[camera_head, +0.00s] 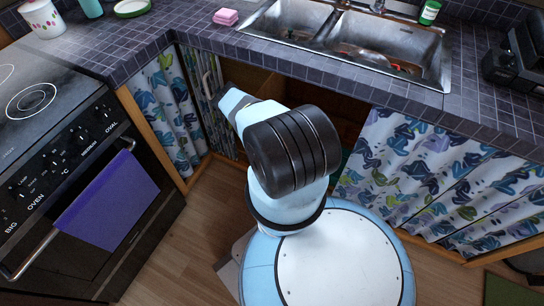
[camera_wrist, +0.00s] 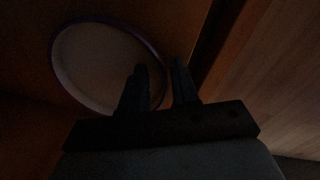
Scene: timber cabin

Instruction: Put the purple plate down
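The purple plate (camera_wrist: 100,65) shows in the dark wrist view as a pale disc with a purple rim, left of centre. My gripper (camera_wrist: 160,68) is in the lower middle of the wrist view. In the head view my arm reaches into the open cupboard under the sink, and my gripper and the plate are hidden there.
The cupboard opening (camera_head: 335,103) lies below the counter with the sink (camera_head: 345,40). Patterned curtains (camera_head: 425,175) hang on both sides. A stove (camera_head: 60,180) with a purple towel (camera_head: 108,202) stands at the left.

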